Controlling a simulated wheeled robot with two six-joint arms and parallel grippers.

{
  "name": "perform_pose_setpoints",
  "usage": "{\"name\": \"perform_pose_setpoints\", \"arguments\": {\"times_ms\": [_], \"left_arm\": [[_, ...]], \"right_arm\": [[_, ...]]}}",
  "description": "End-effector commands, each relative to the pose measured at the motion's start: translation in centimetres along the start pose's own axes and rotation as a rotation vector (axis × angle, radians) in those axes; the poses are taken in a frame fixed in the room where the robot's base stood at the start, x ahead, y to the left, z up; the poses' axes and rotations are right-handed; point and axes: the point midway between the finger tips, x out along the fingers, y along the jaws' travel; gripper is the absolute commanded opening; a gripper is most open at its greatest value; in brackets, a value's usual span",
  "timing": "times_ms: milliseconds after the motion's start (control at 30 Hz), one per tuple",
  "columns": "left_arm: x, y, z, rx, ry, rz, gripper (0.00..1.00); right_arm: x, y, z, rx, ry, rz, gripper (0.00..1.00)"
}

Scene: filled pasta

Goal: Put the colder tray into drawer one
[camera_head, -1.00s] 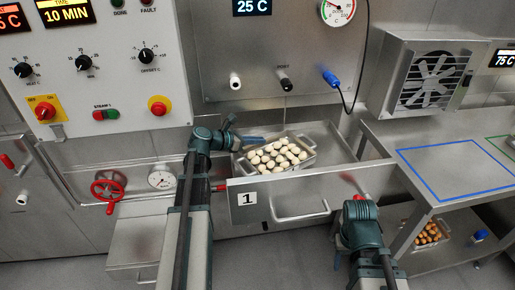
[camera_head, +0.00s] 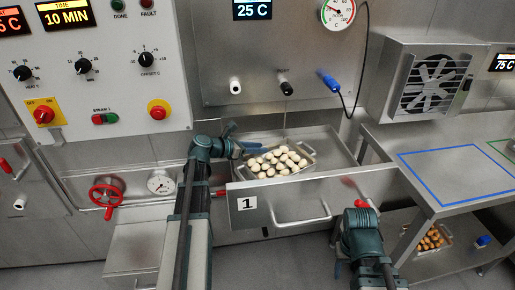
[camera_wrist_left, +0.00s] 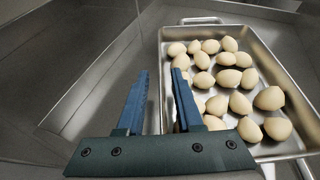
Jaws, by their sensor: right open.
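A metal tray (camera_head: 309,164) of pale filled pasta sits inside the open drawer one (camera_head: 285,200), whose front carries a "1" label. The tray also shows in the left wrist view (camera_wrist_left: 291,69), with its handle at the far end. My left gripper (camera_head: 244,138) is at the tray's left edge in the drawer.
A second tray (camera_head: 447,233) with orange-brown pieces lies on the lower shelf at right. The table (camera_head: 440,178) above has a bare blue-outlined area. A blue probe (camera_head: 328,79) hangs on a cable above the drawer. A red valve wheel (camera_head: 106,192) is at left.

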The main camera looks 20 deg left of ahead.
Motion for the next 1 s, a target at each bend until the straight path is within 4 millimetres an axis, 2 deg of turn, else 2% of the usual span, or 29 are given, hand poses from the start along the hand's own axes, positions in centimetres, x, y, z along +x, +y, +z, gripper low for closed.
{"name": "perform_pose_setpoints", "arguments": {"times_ms": [167,400,600,800,1000], "left_arm": [[-2.6,-0.1,0.4,-0.001,-0.001,0.003,0.35],[-7.7,-0.1,0.4,-0.001,0.000,0.003,0.35],[-10.7,0.0,0.3,-0.001,0.000,0.003,0.35],[-11.9,0.0,0.1,0.000,0.000,0.001,0.35],[-12.1,0.0,0.1,0.000,0.000,0.000,0.35]], "right_arm": [[-1.3,0.1,0.1,0.000,0.000,0.000,0.50],[-3.3,0.3,0.2,0.000,0.000,0.000,0.50],[-4.3,0.4,0.2,0.000,0.000,0.000,0.50],[-4.7,0.5,0.3,0.000,0.000,0.000,0.50],[-4.7,0.5,0.3,0.000,0.000,0.000,0.50]]}}
